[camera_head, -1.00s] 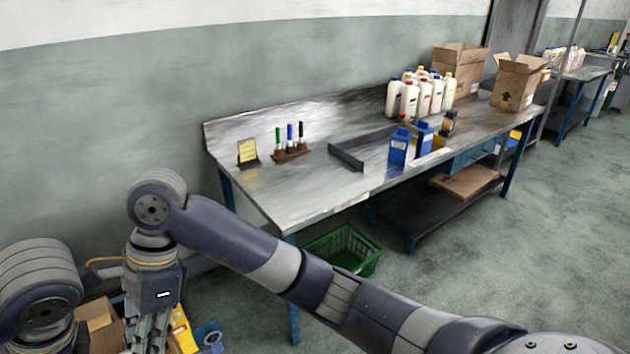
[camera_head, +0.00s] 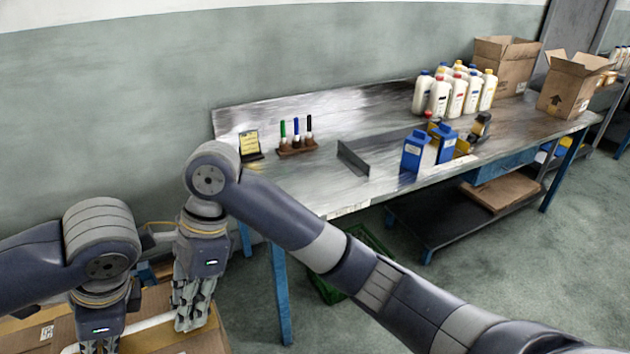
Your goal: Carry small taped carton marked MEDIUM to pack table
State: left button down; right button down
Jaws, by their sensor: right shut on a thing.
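A brown taped carton (camera_head: 186,343) shows at the bottom left of the head view, cut off by the lower edge.
The table holds a marker stand (camera_head: 297,150), a yellow sign (camera_head: 250,143), a dark metal divider (camera_head: 353,158), blue containers (camera_head: 416,150), several white bottles (camera_head: 458,95) and open cartons (camera_head: 570,84). A green crate (camera_head: 330,289) is on the floor. The table's front left has bare room.

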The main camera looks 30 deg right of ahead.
aim_at(301, 182)
jog(key=l, duration=1.05)
jog(key=i+l, duration=0.1)
jog(key=l, duration=0.95)
